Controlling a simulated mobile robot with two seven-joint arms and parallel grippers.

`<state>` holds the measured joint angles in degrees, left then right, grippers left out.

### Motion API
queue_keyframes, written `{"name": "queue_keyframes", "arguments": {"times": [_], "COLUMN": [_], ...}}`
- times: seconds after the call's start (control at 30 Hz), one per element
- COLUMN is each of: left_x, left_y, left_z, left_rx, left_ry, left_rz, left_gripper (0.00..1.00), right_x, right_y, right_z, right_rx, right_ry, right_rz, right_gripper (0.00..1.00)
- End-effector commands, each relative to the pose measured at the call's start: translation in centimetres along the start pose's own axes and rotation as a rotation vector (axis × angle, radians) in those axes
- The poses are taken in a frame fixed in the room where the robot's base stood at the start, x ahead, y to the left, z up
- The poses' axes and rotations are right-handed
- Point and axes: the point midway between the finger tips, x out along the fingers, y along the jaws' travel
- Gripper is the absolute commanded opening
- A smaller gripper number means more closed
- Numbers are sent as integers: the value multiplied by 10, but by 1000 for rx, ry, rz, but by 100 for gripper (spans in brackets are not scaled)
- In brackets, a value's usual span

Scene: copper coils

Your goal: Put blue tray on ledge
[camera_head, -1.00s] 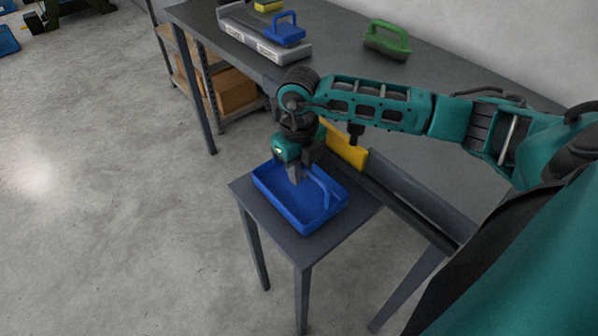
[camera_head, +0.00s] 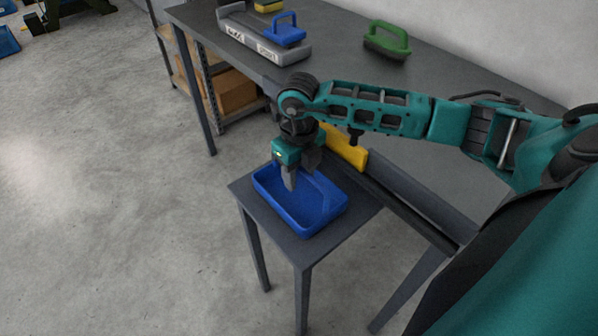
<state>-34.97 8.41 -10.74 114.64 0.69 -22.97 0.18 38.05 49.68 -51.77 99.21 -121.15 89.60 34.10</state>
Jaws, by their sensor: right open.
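The blue tray (camera_head: 322,222) lies flat on a small grey side table (camera_head: 362,208) with thin legs. It looks empty, though the gripper hides its back part. My right gripper (camera_head: 301,182) points down over the back of the tray, jaws open. The fingertips overlap the tray's back inside in the picture; I cannot tell whether they touch it. My left gripper is not in view. Which surface is the ledge is not clear; a grey raised rail (camera_head: 412,196) runs beside the side table along the workbench edge.
The long workbench (camera_head: 345,70) carries a grey holder (camera_head: 236,32) with a blue-handled tool (camera_head: 284,30) and a green-handled brush (camera_head: 388,40). A yellow piece (camera_head: 346,150) stands at the rail behind my gripper. A cardboard box (camera_head: 234,90) sits on the shelf below.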

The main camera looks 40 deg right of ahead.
Motion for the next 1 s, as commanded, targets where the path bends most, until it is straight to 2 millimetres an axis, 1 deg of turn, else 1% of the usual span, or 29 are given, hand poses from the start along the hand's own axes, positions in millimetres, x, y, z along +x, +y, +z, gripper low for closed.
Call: {"name": "queue_keyframes", "arguments": {"times": [0.17, 0.4, 0.5, 0.6, 0.77, 1.0], "left_x": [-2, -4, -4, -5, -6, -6], "left_y": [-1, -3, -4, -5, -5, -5], "left_z": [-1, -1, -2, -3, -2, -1], "left_rx": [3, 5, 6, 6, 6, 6], "left_ry": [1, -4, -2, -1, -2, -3], "left_rz": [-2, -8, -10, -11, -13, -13], "left_gripper": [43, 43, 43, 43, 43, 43], "right_x": [-26, -80, -98, -110, -121, -122], "right_y": [-1, -1, 0, 0, 0, 0], "right_z": [1, 1, 1, 1, 0, 0], "right_rx": [0, 0, -1, 0, 0, 0], "right_ry": [-5, -6, -4, -2, -1, 0], "right_rz": [0, -1, -1, 0, 0, 0], "right_gripper": [42, 42, 42, 42, 42, 42]}}
